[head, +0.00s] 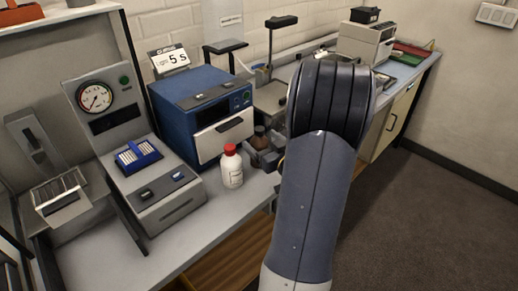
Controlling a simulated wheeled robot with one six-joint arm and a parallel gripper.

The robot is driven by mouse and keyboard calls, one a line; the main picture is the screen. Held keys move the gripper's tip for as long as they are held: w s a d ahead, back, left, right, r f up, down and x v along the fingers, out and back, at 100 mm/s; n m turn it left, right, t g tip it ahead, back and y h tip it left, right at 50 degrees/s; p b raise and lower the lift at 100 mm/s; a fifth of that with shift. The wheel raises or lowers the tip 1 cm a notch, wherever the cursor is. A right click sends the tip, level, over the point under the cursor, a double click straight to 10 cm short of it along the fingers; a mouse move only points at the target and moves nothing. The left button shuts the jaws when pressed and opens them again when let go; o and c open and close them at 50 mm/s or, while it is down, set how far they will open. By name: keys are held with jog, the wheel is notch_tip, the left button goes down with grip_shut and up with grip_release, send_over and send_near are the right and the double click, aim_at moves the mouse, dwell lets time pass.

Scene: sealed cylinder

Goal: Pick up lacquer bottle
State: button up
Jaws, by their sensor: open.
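A white bottle with a red cap (232,170) stands upright on the grey bench (214,214), just in front of a blue machine. A small dark brown bottle (260,137) stands behind it to the right, partly hidden by small grey containers. I cannot read a label, so I cannot tell which one is the lacquer bottle. My arm rises from the lower edge and covers the bench right of the bottles. My gripper is not visible; the dark joint of my arm hides what lies behind it.
The blue machine (205,108) and a gauge unit holding a blue rack (138,155) flank the white bottle. Small grey containers (263,158) sit to its right. A lamp-like stand (270,50) rises behind. The bench front before the bottle is clear. Dark floor lies at right.

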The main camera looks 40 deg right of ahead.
jog(key=w, duration=0.3)
jog(key=w+d+p, duration=0.1)
jog(key=shift+w+f, duration=0.25)
jog(key=c, duration=1.2)
